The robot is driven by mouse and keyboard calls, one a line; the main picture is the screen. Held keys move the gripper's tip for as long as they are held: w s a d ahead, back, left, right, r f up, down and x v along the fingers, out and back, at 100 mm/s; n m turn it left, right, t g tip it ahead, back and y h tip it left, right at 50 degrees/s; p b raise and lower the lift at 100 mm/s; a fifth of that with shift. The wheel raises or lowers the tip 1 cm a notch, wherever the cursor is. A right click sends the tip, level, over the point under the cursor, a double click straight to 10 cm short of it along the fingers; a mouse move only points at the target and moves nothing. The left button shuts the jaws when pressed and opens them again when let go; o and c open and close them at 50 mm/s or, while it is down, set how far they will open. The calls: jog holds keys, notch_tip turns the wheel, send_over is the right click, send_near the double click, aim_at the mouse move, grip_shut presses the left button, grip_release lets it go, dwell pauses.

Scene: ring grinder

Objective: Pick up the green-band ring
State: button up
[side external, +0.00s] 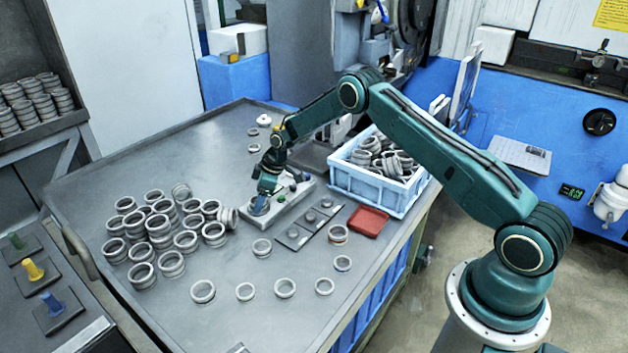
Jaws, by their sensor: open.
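Several grey metal rings stand apart on the metal table, among them one ring (262,247) in front of my gripper and others nearer the front, such as this ring (285,288). I cannot make out a green band on any ring at this size. One ring (338,234) shows a brownish-red band. My gripper (263,204) is open and low over a pale block (290,207) in the middle of the table. A ring-like part sits on the block right at the fingertips; I cannot tell whether they touch it.
Several rings are piled on the left (160,228). A blue-white crate (372,192) full of rings stands at the right, by a red tray (368,221) and a dark plate with round studs (292,237). The table's front left (185,325) is clear.

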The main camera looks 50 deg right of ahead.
jog(key=shift+w+a+f, duration=0.15)
jog(key=shift+f, duration=0.25)
jog(key=shift+c, duration=0.2)
jog(key=c, duration=1.1)
